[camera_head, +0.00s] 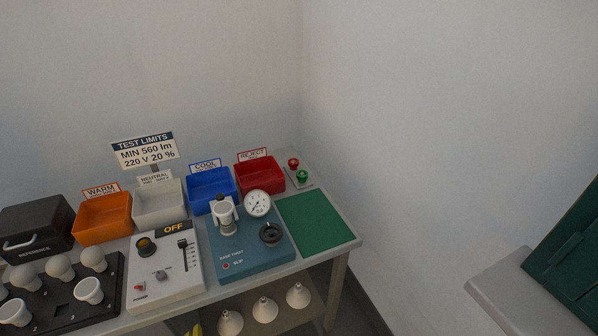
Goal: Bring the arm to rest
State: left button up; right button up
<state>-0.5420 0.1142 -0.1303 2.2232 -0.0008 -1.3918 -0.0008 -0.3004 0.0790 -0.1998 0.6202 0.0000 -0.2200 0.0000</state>
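Neither of my grippers nor either arm shows in the head view. The workbench (344,254) stands at the left and middle of the view. On it are a black tray (115,290) of white bulbs, a white test unit (188,290) with a display reading OFF, and a blue tester (270,258) with a dial gauge (257,204) and a clamp-like fixture (225,215). A bare green mat (310,222) lies at the right end of the bench.
Orange (104,220), white (160,205), blue (211,190) and red (260,175) bins line the back. A dark box (36,226) stands left. Red and green buttons (298,172) sit at the far corner. Lamps (264,309) rest on the lower shelf. A grey ledge (515,290) with a green case (570,255) is at right.

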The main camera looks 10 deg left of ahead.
pick_arm(q)
jog(key=s+d+f+g+h, duration=0.1)
jog(key=s+d+f, duration=0.15)
jog(key=f, duration=1.05)
jog(key=s+d+f+g+h, duration=0.15)
jog(key=s+f, duration=0.25)
jog(key=f, duration=0.9)
jog(key=s+f+n+g+h, duration=0.1)
jog(key=s+f+n+g, duration=0.1)
jog(key=s+f, duration=1.4)
jog(key=s+n, duration=0.1)
jog(key=s, duration=0.2)
jog(key=shift+s+a, duration=0.2)
jog(key=shift+s, duration=0.05)
jog(key=shift+g, duration=0.25)
